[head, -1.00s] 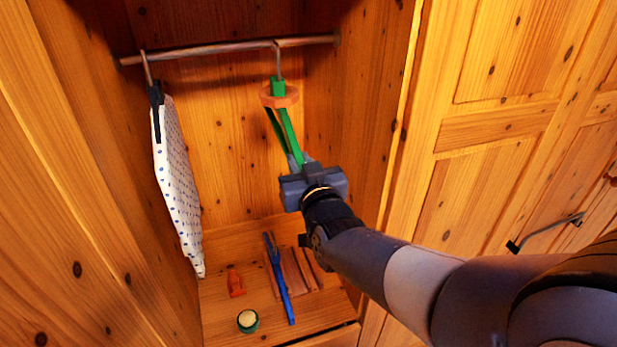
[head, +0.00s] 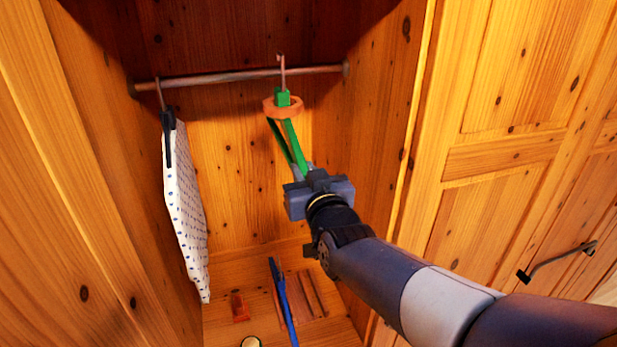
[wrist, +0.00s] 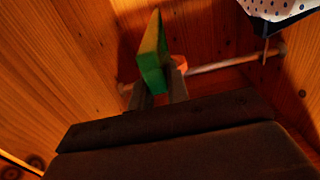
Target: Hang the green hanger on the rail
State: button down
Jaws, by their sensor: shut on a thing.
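The green hanger (head: 294,148) is held in my gripper (head: 308,176), which is shut on its lower part. An orange ring (head: 283,107) sits around the hanger's neck. Its metal hook (head: 282,72) points up and overlaps the rail (head: 225,77) in the head view, with the tip above it. I cannot tell whether the hook touches the rail. In the wrist view the hanger (wrist: 153,58) stands between the fingers, with the rail (wrist: 215,66) behind it.
A white dotted cloth (head: 186,220) hangs from a dark hanger at the rail's left. Below, the wardrobe floor holds a blue hanger (head: 283,300), a wooden rack (head: 305,295), an orange piece (head: 239,307) and a small round jar (head: 251,342). Wooden side walls stand close on both sides.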

jog(key=shift+p+x, duration=0.9)
jog(key=shift+x, duration=1.55)
jog(key=shift+w+f+b, duration=0.1)
jog(key=shift+f+b, duration=0.25)
jog(key=shift+b, duration=0.05)
jog(key=shift+f+b, duration=0.85)
jog(key=shift+b, duration=0.2)
jog(key=c, duration=1.3)
grip_release()
jog(key=b+v, duration=0.2)
jog(key=v, duration=0.9)
jog(key=shift+b, duration=0.4)
